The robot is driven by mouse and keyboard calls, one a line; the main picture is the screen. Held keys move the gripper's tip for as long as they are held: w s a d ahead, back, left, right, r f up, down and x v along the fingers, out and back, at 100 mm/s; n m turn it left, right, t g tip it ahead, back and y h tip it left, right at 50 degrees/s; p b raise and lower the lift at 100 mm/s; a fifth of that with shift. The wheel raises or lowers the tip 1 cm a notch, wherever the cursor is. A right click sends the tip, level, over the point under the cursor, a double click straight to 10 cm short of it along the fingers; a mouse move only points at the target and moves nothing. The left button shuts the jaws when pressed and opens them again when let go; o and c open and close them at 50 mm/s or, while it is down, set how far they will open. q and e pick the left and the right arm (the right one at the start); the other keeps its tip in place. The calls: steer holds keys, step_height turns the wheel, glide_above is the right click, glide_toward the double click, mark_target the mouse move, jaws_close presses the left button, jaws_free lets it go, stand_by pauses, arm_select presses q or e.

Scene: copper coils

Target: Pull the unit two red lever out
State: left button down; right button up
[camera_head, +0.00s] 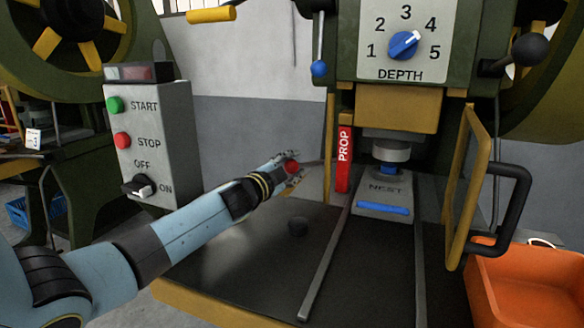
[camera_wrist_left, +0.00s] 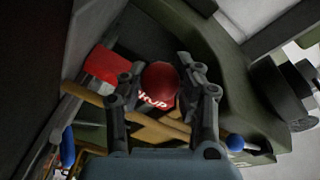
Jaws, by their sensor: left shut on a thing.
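The red ball knob (camera_head: 291,168) of a lever sits between the fingers of my left gripper (camera_head: 290,171), left of the red PROP block. A thin dark rod runs right from it towards the press. In the left wrist view the red knob (camera_wrist_left: 160,82) lies between the two dark fingers of my left gripper (camera_wrist_left: 163,92), which is shut on it. A red label with white letters shows just below the knob, partly hidden. No unit number is readable. My right gripper is not in view.
The red PROP block (camera_head: 343,160) stands right of my gripper. The NEST block (camera_head: 381,198) with a blue bar lies between rails on the dark bed (camera_head: 255,255). A control box (camera_head: 155,140) stands left, a yellow guard frame (camera_head: 464,190) and orange bin (camera_head: 530,285) right.

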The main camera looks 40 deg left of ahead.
arm_select(q)
steer(key=a, duration=0.2)
steer(key=s+a, duration=0.1)
steer(key=a, duration=0.2)
steer(key=shift+s+a+b, duration=0.1)
steer(key=shift+b, duration=0.3)
steer(key=c, duration=1.4)
jaws_free()
steer(key=o, duration=0.4)
steer(key=shift+s+a, duration=0.15)
steer(key=shift+a, duration=0.05)
steer(key=shift+o, duration=0.7)
steer(key=shift+d, duration=0.1)
